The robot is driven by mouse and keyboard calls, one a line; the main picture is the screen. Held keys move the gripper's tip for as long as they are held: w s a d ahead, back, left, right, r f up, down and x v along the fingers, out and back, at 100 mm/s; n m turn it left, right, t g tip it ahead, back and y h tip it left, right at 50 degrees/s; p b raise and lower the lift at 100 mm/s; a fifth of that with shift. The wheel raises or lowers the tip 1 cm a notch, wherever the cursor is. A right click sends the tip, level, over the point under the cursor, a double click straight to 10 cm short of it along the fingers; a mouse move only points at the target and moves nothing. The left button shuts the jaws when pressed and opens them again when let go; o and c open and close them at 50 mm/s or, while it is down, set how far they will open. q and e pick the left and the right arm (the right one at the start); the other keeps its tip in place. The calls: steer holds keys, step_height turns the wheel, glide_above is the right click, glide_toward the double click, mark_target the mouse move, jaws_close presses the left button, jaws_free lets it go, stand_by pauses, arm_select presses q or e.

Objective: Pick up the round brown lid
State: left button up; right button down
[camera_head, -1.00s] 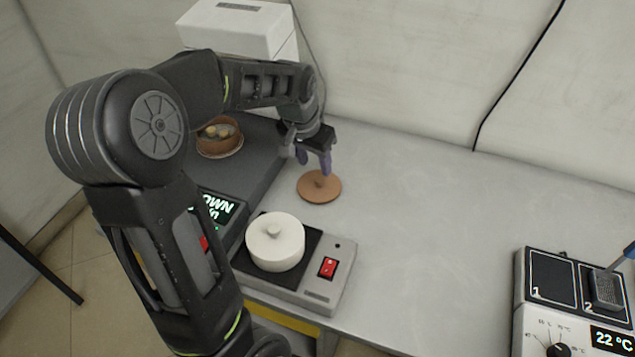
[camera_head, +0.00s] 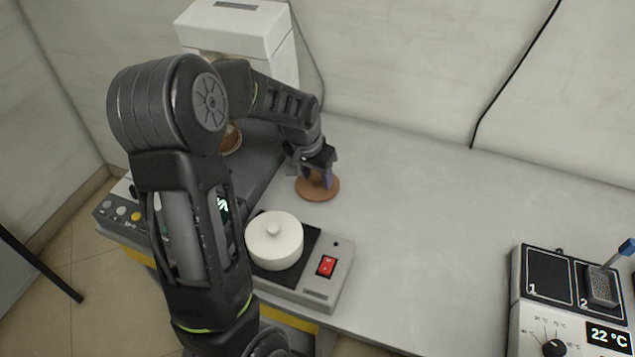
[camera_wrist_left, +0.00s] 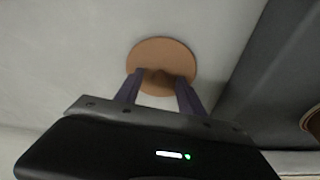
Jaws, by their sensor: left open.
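The round brown lid (camera_head: 322,191) lies flat on the grey table, just behind the white pot. My left gripper (camera_head: 317,180) is directly over it, pointing down, with its purple fingers apart. In the left wrist view the lid (camera_wrist_left: 162,55) is a brown disc, and the open fingers of the left gripper (camera_wrist_left: 157,90) reach its near edge, one on each side of its knob. The knob shows dimly between the fingertips. I cannot tell whether the fingers touch it. My right gripper is in neither view.
A white lidded pot (camera_head: 274,241) sits on a small hotplate with a red switch (camera_head: 327,266) in front of the lid. A dark machine with a white upper housing (camera_head: 236,31) stands left. A temperature unit (camera_head: 570,310) is at right. The middle table is clear.

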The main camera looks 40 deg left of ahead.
arm_select(q)
steer(key=shift+f, duration=0.1)
steer(key=shift+c, duration=0.4)
jaws_close()
stand_by(0.4)
